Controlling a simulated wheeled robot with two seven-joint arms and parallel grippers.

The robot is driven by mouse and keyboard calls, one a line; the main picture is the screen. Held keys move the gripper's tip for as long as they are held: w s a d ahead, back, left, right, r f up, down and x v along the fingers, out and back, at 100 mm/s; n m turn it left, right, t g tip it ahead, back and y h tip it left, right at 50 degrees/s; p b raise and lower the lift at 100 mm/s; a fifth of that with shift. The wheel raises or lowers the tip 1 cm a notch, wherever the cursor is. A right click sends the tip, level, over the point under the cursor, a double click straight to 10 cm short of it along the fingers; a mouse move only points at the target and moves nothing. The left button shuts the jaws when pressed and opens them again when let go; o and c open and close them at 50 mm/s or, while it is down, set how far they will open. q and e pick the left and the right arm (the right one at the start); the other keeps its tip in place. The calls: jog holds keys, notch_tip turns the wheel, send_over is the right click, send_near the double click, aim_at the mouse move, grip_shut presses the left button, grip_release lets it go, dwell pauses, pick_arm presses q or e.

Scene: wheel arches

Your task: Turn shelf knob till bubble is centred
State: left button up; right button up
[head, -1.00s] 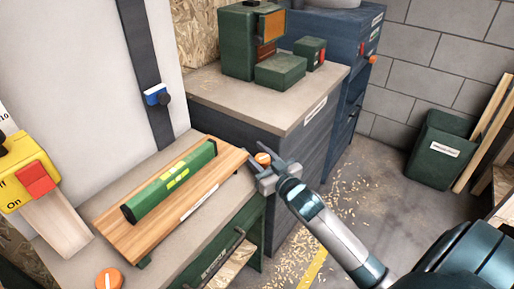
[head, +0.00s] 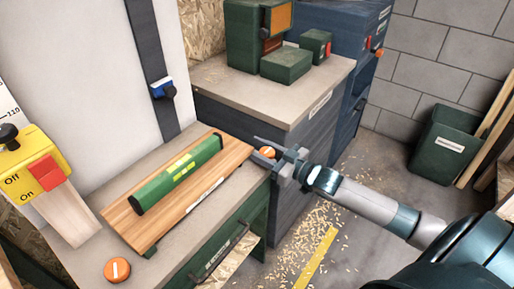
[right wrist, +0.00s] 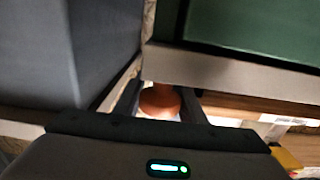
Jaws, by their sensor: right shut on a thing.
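A green spirit level (head: 178,178) with yellow-green vials lies along a wooden shelf board (head: 222,166) on the bench. The bubble is too small to make out. An orange shelf knob (head: 267,151) with a pale mark is at the board's far right end. My right gripper (head: 264,153) is at this knob, its fingers on either side of it. In the right wrist view the knob (right wrist: 160,101) sits between the two dark fingers, partly hidden by the gripper body. A second orange knob (head: 117,270) with a white line is at the near end. My left gripper is not in view.
A yellow on/off switch box (head: 30,168) stands at the left. A blue clamp (head: 162,89) is on the dark upright strip behind the board. A cabinet (head: 255,84) with green boxes stands beyond the knob. The floor at right is open, with wood shavings.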

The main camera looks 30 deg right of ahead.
jog(key=o, duration=1)
jog(key=shift+o, duration=0.2)
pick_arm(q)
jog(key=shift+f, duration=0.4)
pick_arm(e)
jog(key=v, duration=1.7)
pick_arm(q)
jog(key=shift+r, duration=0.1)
pick_arm(e)
jog(key=shift+s+d+f, duration=0.15)
jog(key=shift+d, duration=0.05)
